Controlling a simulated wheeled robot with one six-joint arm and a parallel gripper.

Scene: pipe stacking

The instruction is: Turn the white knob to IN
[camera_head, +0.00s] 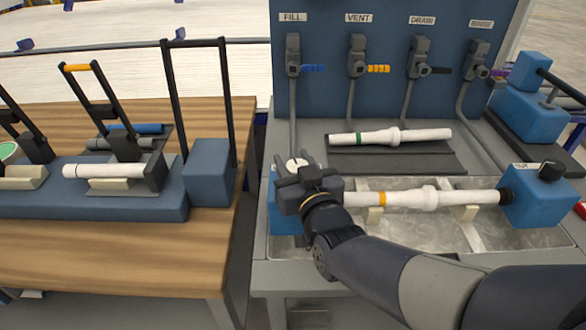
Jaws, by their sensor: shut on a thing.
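The white knob (296,163) sits on top of a blue block (281,213) at the left end of the metal tray. My gripper (297,169) is over that block, with its fingers on either side of the knob, shut on it. The knob shows as a small white disc with a dark mark between the fingers. My gripper and wrist cover most of the block's top, and any IN lettering near the knob is hidden, so I cannot tell the knob's setting.
A white pipe (427,197) with an orange band lies in the metal tray (405,242), reaching a blue block (541,194) with a black knob. Another white pipe (390,137) lies on a dark mat behind. A blue panel (390,90) with labelled valves stands at the back.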

